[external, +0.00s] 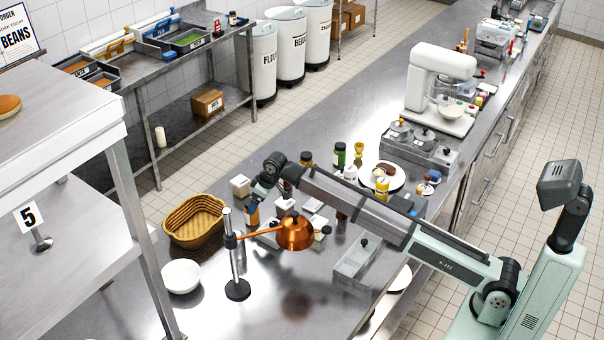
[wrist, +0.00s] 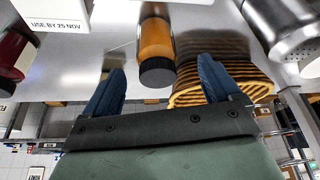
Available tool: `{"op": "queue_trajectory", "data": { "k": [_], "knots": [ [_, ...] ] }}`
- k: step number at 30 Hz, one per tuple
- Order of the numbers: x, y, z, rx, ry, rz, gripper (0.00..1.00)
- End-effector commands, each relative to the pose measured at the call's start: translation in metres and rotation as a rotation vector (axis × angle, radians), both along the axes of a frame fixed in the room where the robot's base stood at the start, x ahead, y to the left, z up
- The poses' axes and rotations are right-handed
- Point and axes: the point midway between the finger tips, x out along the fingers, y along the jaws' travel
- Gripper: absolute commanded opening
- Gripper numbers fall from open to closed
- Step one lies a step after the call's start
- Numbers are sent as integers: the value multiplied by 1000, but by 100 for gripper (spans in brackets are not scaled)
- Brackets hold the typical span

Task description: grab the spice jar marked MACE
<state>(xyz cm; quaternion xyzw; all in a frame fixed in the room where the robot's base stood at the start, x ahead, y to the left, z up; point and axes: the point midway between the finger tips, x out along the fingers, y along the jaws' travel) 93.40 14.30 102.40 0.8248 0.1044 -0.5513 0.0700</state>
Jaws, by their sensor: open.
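A jar with orange-brown contents and a black lid (wrist: 156,38) shows in the wrist view, between my two blue fingertips in the picture. No MACE lettering is readable on it, so I cannot tell if it is the mace. It seems to be the small orange-brown jar (external: 253,215) below my gripper in the external view. My gripper (wrist: 160,68) is open, with a gap on both sides of the lid and nothing held. In the external view my gripper (external: 260,190) is small and partly hidden by the jars and box around it. A dark red jar (wrist: 12,55) is at the left of the wrist view.
A wicker basket (external: 195,222) is left of my gripper; its striped side shows in the wrist view (wrist: 240,80). A white box (external: 240,186) stands close by. A metal shaker (wrist: 285,30) is at the wrist view's upper right.

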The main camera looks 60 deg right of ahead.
Motion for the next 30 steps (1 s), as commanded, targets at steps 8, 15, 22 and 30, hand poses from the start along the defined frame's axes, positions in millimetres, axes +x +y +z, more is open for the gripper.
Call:
{"op": "queue_trajectory", "data": {
  "k": [8, 15, 22, 30],
  "knots": [
    [9, 2, -21, -1, -1, 0, 91],
    [15, 1, -33, -1, 1, 0, 91],
    [28, 1, -60, -1, 2, 0, 91],
    [31, 2, -69, -1, -2, -2, 91]
  ]
}}
